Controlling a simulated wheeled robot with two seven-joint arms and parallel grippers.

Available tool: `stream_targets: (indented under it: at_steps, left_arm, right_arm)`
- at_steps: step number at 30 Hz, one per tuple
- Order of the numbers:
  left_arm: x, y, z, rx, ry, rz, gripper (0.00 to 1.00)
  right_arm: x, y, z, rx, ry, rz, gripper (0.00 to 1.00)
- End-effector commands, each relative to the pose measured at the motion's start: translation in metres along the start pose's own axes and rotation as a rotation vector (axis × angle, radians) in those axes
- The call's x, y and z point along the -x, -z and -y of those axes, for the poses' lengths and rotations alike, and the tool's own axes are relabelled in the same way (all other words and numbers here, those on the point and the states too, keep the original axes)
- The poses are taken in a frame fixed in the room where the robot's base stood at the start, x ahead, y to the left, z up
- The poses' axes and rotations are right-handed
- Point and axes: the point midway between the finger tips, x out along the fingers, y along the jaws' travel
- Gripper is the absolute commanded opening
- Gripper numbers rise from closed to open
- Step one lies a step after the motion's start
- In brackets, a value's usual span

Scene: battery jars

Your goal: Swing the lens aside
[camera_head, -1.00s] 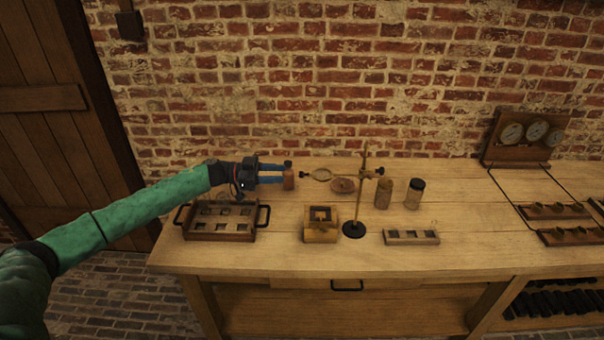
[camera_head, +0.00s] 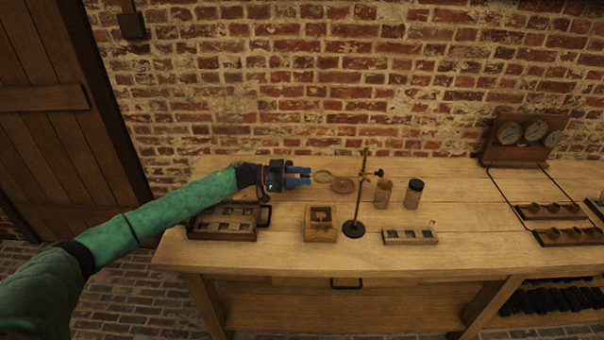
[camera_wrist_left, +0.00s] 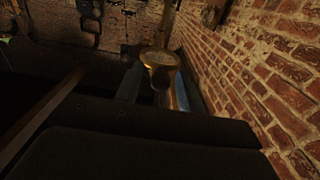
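The lens (camera_head: 323,176) is a round ring on a side arm of a brass stand (camera_head: 358,195) with a black foot. It points left from the post; it also shows in the left wrist view (camera_wrist_left: 160,57). My left gripper (camera_head: 309,176) is at the lens's left side, over its dark handle knob, which is now hidden. Its two blue fingers are apart, and the lens shows beyond and between them in the left wrist view. Whether they touch the handle is unclear. My right gripper is not in view.
A small wooden box (camera_head: 321,232) stands in front of the lens. A handled tray (camera_head: 222,237) lies below my left arm. Two jars (camera_head: 382,195) (camera_head: 413,195) stand right of the post, with a slotted block (camera_head: 410,241) in front. A brick wall is behind the bench.

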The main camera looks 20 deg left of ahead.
Motion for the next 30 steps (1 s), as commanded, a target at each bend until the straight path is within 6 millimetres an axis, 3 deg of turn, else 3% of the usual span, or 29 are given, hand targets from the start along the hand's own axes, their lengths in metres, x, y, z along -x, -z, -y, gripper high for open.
stream_targets:
  at_steps: [10,15,16,28,30]
  left_arm:
    - [-0.002,0.0,0.0,0.0,0.001,0.0,0.36]
    - [-0.002,0.0,0.0,0.0,0.001,0.0,0.03]
    - [-0.002,0.0,0.0,0.0,0.001,0.0,0.0]
    - [-0.002,-0.002,0.005,-0.001,-0.02,0.0,0.0]
    - [-0.002,-0.001,0.008,-0.002,-0.035,0.0,0.0]
  right_arm:
    - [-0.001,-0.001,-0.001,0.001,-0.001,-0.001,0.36]
    - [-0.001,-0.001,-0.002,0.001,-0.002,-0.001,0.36]
    - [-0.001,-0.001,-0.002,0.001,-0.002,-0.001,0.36]
    - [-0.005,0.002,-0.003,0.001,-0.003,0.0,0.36]
    - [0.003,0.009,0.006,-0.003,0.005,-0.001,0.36]
